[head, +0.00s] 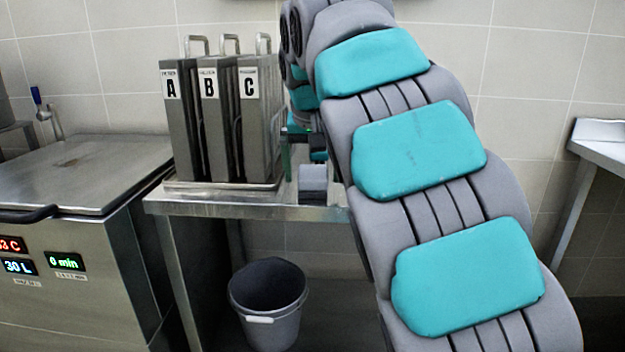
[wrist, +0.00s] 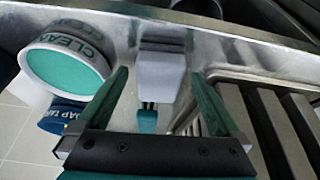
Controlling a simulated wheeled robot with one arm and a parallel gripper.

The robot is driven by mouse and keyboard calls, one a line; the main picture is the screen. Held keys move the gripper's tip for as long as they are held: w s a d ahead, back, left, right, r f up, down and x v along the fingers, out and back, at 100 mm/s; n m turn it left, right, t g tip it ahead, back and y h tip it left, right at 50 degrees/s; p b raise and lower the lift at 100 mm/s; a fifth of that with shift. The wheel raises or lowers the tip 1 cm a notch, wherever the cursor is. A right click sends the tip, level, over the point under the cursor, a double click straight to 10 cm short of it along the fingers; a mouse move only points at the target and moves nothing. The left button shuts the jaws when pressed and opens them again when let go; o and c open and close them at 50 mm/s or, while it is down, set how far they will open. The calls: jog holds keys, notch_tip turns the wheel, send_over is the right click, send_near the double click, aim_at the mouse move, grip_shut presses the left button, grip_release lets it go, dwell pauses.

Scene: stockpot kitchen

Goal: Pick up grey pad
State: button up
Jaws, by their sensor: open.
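The grey pad (wrist: 162,72) is a small pale block with a darker grey band, lying on the steel table near its edge. In the head view it shows as a pale block (head: 313,178) at the table's right end, partly covered by my arm. My gripper (wrist: 161,77) is open, its two green fingers pointing towards the pad. In the wrist view the pad appears between the fingertips, with a gap on each side. In the head view my gripper (head: 305,152) is mostly hidden by my arm, so its exact height above the table is unclear.
A round tub marked CLEAN (wrist: 66,72) and a blue SOAP TABS container (wrist: 62,118) are left of my fingers in the wrist view. Upright metal holders A (head: 180,130), B (head: 216,130) and C (head: 252,130) stand left of the pad. A grey bucket (head: 268,318) stands below.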

jog(key=shift+x, duration=0.9)
jog(key=c, duration=1.3)
jog(key=shift+r, duration=0.1)
jog(key=shift+r, duration=1.65)
jog(key=s+d+b, duration=0.1)
jog(key=s+d, duration=0.2)
jog(key=s, duration=0.4)
jog(key=s+d+r+b, duration=0.1)
jog(key=s+d, duration=0.2)
jog(key=s, duration=0.4)
jog(key=shift+s+d+r+b, duration=0.25)
jog(key=shift+d+b, duration=0.1)
jog(key=shift+d, duration=0.05)
